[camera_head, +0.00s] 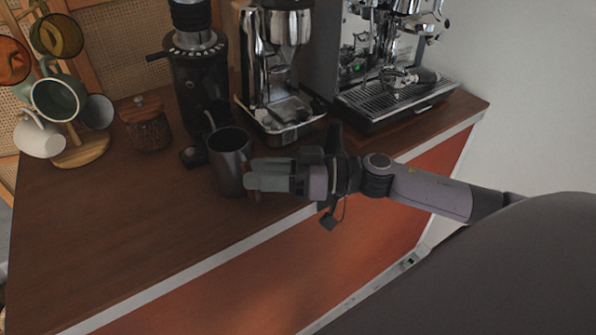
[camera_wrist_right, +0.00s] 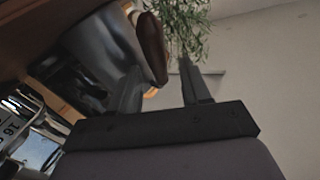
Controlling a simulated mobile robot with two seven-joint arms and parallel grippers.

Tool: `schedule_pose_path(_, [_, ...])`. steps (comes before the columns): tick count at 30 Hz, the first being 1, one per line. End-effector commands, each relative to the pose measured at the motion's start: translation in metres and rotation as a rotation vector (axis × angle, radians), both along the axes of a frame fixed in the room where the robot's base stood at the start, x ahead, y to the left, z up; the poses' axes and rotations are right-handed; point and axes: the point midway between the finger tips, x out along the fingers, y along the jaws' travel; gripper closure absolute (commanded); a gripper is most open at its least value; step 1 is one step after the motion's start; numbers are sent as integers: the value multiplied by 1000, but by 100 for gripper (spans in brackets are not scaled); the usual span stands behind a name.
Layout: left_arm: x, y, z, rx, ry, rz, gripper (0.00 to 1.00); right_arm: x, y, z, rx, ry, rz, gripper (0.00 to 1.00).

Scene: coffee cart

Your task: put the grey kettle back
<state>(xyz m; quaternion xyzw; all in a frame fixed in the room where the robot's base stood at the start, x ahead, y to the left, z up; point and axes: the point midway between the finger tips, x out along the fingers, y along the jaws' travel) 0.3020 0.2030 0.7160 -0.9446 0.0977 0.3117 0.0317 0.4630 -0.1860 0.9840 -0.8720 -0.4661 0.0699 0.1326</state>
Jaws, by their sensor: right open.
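The grey kettle (camera_head: 229,158) stands upright on the brown cart top, near its front edge, with its open top showing. Its brown handle (camera_head: 247,177) points toward my right gripper (camera_head: 250,179), which comes in from the right at the kettle's side. In the right wrist view, the kettle's grey body (camera_wrist_right: 98,50) and brown handle (camera_wrist_right: 153,48) lie just past the fingers. My right gripper (camera_wrist_right: 164,72) is open there, with the handle at or between its fingertips; I cannot tell if they touch. My left gripper is not in view.
A black grinder (camera_head: 197,85) stands behind the kettle, with a chrome grinder (camera_head: 277,70) and an espresso machine (camera_head: 395,75) to the right. A lidded jar (camera_head: 147,128) and a mug tree (camera_head: 82,150) stand left. The front-left counter is clear.

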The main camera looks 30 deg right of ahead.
Motion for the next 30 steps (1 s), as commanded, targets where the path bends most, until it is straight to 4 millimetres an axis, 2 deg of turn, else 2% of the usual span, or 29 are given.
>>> schedule_pose_path(12, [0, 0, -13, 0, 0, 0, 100, -31, -45, -3, -4, 4, 1, 53])
schedule_pose_path(30, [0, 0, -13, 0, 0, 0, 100, -60, -89, -1, -2, 3, 0, 53])
